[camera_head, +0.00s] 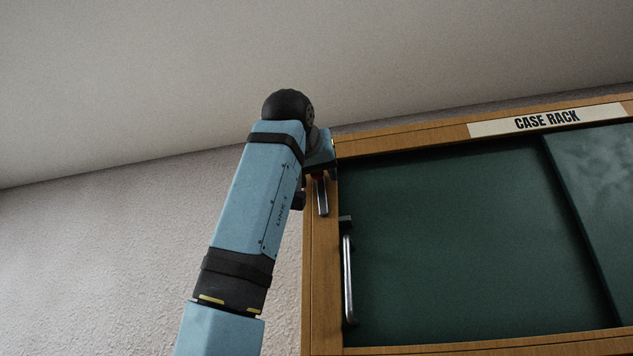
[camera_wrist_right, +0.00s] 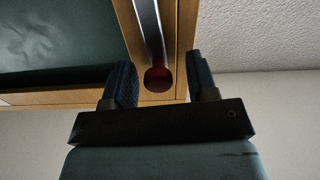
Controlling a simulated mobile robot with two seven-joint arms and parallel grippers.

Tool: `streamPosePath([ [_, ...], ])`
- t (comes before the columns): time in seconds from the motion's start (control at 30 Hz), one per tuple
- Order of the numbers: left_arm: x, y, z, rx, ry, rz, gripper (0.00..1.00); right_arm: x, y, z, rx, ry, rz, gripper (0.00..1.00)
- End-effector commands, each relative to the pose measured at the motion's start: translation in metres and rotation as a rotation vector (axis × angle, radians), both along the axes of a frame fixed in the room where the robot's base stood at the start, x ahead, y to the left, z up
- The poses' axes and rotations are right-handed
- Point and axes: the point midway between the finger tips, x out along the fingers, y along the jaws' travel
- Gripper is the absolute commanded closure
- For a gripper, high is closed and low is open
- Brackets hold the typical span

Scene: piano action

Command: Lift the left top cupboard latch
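The cupboard (camera_head: 450,230) has a wooden frame and green sliding doors. A metal latch bar (camera_head: 322,197) with a reddish upper end hangs on its left frame post near the top. It also shows in the right wrist view as a metal bar (camera_wrist_right: 149,28) ending in a dark red round part (camera_wrist_right: 157,78). My right gripper (camera_wrist_right: 160,66) is open, with one dark finger on each side of the latch's red end. Gaps show between the fingers and the latch in that view. In the head view my arm hides most of this gripper. My left gripper is not in view.
A vertical metal door handle (camera_head: 348,278) stands just right of the latch on the green door. A "CASE RACK" sign (camera_head: 547,121) is on the top rail. The pale wall (camera_head: 100,260) left of the cupboard is bare.

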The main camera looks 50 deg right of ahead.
Motion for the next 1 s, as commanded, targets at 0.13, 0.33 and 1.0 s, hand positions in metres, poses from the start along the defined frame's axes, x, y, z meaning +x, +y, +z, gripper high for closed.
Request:
streamPosePath([
  [0.13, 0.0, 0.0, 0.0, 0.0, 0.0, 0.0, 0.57, 0.0, 0.0, 0.0, 0.0, 0.0, 0.0, 0.47],
  [0.33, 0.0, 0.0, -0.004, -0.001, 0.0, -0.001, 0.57, -0.005, 0.011, -0.001, -0.001, -0.001, 0.0, 0.47],
  [1.0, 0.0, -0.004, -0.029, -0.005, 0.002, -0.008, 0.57, -0.051, 0.124, -0.001, -0.001, 0.0, 0.001, 0.47],
])
